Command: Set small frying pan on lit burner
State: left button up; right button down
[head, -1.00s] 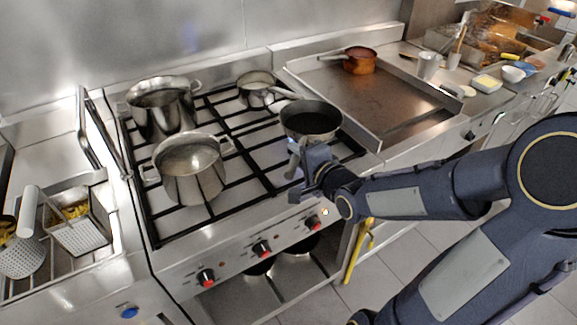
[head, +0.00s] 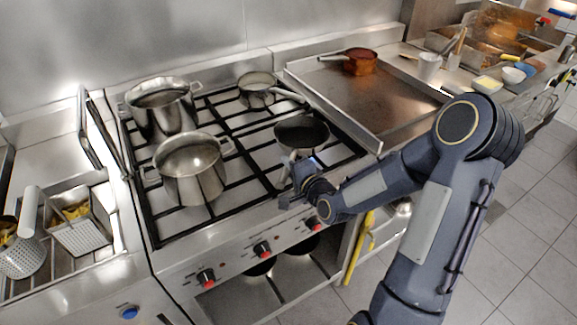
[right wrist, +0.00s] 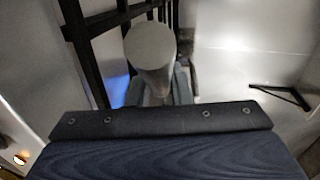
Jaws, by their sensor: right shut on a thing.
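The small frying pan (head: 301,131) has a dark inside and shows over the front right part of the black stove grate (head: 238,147). It looks about level; I cannot tell whether its base touches the grate. My right gripper (head: 299,166) is shut on the pan's handle, on the near side of the pan. In the right wrist view, the grey handle end (right wrist: 150,46) stands up between the fingers (right wrist: 157,93). A blue glow shows beside the handle there, and a small one near the gripper in the head view; the burner under the pan is hidden. My left gripper is out of view.
A large pot (head: 163,107) stands back left, another pot (head: 190,168) front left. A small saucepan (head: 257,88) is back right, its handle pointing towards the frying pan. A flat griddle (head: 365,100) with a copper pan (head: 361,62) lies right. Red-marked knobs (head: 262,249) line the front.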

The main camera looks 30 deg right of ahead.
jog(key=c, duration=1.3)
grip_release()
jog(key=shift+r, duration=0.1)
jog(key=shift+s+d, duration=0.1)
jog(key=shift+s, duration=0.25)
jog(key=s+r+n+g+h, duration=0.1)
jog(key=s+r+n+g, duration=0.2)
jog(key=s, duration=0.5)
jog(key=s+r+n+g+h, duration=0.15)
jog(key=s+n, duration=0.25)
jog(key=s, duration=0.5)
jog(key=s+a+n+g+y, duration=0.1)
jog(key=s+a+n, duration=0.1)
jog(key=s, duration=0.2)
jog(key=s+a+r+n+g+y, duration=0.1)
jog(key=s+a+n+g+y, duration=0.1)
jog(key=s+a+n, duration=0.1)
jog(key=s+a+r+n+g+y, duration=0.1)
jog(key=s+a+n+g+y, duration=0.1)
jog(key=s, duration=0.3)
jog(key=shift+a+n, duration=0.3)
jog(key=shift+n, duration=0.2)
